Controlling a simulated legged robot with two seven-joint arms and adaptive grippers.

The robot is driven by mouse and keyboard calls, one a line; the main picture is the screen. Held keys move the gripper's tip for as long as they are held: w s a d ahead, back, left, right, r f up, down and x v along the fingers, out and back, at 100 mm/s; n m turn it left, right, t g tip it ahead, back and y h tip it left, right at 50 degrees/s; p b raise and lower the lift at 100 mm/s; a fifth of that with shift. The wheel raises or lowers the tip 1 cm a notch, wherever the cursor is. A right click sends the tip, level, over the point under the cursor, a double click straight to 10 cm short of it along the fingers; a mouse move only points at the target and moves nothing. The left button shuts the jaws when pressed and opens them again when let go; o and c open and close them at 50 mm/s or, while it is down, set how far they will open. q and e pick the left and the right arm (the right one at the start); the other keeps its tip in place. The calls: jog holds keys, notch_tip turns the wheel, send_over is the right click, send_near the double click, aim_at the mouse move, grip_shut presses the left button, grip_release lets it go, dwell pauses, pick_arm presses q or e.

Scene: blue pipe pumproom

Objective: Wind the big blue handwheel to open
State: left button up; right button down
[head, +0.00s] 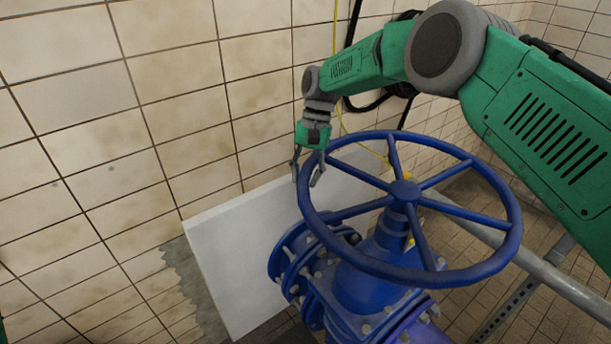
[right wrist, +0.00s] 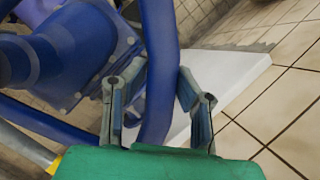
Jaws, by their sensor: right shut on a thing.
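The big blue handwheel (head: 509,237) sits on top of a blue valve body (head: 372,285), with several spokes running to a central hub. My right gripper (head: 308,179) reaches down from above onto the left part of the rim, its fingers on either side of it. In the right wrist view the wheel's rim (right wrist: 160,60) passes between the two fingers of my right gripper (right wrist: 158,100), which is shut on it. My left gripper is in neither view.
A white panel (head: 228,262) leans behind the valve by the tiled wall (head: 190,110). A grey pipe (head: 540,268) runs at the right, behind and below the wheel. A yellow cord (head: 336,75) and black hoses hang on the wall behind my arm.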

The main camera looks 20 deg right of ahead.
jog(key=shift+w+a+r, duration=0.1)
jog(key=shift+a+r, duration=0.05)
jog(key=shift+r, duration=0.1)
jog(key=c, duration=1.3)
grip_release()
jog(key=shift+o, duration=0.2)
jog(key=shift+s, duration=0.2)
jog(key=shift+w, duration=0.1)
jog(key=shift+w+r, duration=0.15)
jog(key=shift+r, duration=0.05)
jog(key=v, duration=1.1)
jog(key=shift+r, duration=0.25)
grip_shut()
